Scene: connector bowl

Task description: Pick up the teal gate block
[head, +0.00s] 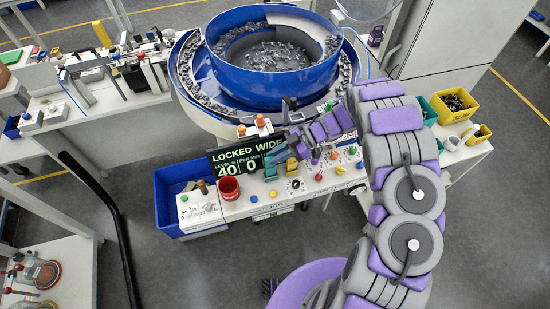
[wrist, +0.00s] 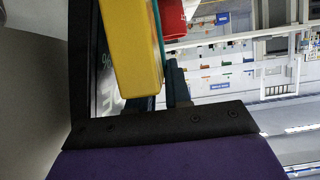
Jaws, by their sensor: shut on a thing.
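The teal gate block (head: 271,168) shows in the head view in front of the dark sign, at the near side of the blue bowl. In the wrist view only a thin teal edge (wrist: 159,32) shows; a yellow piece (wrist: 128,45) right beside it hides the rest. The yellow piece also shows in the head view (head: 292,165). My gripper (head: 287,158) reaches in from the right and is shut on the teal block. The contact between jaws and block is mostly hidden.
The dark sign (head: 222,163) reads "LOCKED WIDE", 40 and 0. The blue bowl (head: 270,82) holds many grey parts. A blue bin (head: 172,185) is at the left.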

